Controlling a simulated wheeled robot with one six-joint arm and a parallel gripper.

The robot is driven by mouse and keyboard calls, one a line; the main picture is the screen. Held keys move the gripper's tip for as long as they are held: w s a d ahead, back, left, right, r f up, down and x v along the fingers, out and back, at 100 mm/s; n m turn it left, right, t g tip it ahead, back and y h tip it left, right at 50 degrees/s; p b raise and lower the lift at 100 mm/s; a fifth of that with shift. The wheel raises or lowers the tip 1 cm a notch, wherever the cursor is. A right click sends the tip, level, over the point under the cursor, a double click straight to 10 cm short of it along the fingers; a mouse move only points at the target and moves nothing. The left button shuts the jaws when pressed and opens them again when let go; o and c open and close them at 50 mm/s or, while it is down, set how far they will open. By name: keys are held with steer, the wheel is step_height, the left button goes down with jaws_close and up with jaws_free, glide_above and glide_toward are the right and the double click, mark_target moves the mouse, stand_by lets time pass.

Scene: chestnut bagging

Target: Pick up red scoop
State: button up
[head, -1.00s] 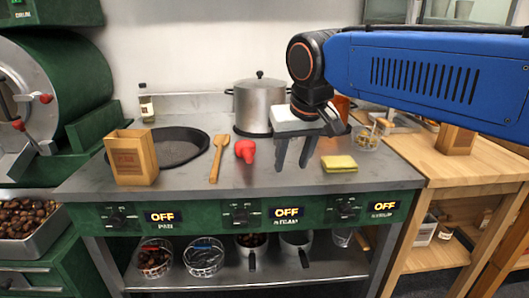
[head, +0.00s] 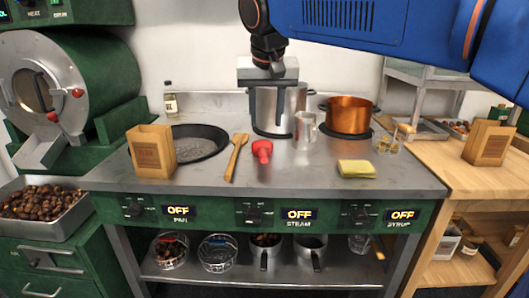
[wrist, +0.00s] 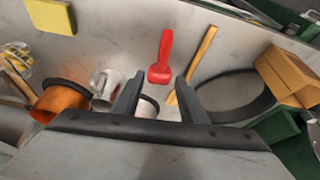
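The red scoop (head: 262,150) lies on the steel counter between the wooden spatula and the metal mug. In the wrist view the red scoop (wrist: 161,58) lies beyond my fingertips, its handle pointing up in the picture. My gripper (head: 265,108) hangs pointing down in front of the steel pot, above the counter behind the scoop. In the wrist view my gripper (wrist: 159,88) has its two dark fingers spread apart with nothing between them. It is open and does not touch the scoop.
A wooden spatula (head: 236,157) lies left of the scoop. A metal mug (head: 305,131), a steel pot (head: 267,110) and a copper pot (head: 350,114) stand behind and to the right. A yellow sponge (head: 356,169) lies right. A paper bag (head: 152,152) and a pan (head: 194,145) are left.

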mark_target(263, 150)
steer(key=x, duration=0.8)
steer(key=shift+f, duration=0.2)
steer(key=shift+a+x, duration=0.15)
steer(key=shift+x, duration=1.15)
steer(key=shift+a+x, duration=0.2)
steer(key=shift+x, duration=1.15)
steer(key=shift+s, duration=0.1)
jaws_close()
